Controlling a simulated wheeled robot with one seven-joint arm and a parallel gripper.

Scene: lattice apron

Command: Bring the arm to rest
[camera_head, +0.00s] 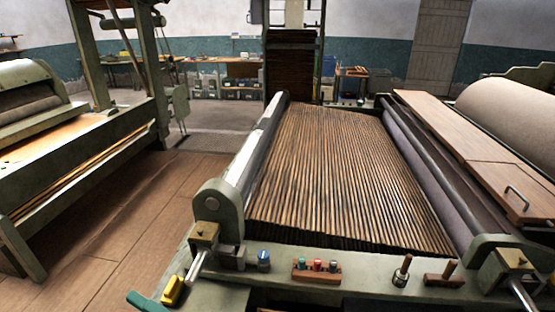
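My gripper and arm do not show in the head view, so whether the gripper is open or shut is hidden. The lattice apron (335,175), a belt of narrow brown wooden slats, fills the middle of the view and runs away from me between two side frames.
A green front rail (340,265) bears a blue knob (263,260), a block with coloured buttons (317,270) and small wooden-handled pieces (402,270). Another machine (85,150) stands left, a large roller (515,110) right. The plank floor (130,215) between the machines is clear.

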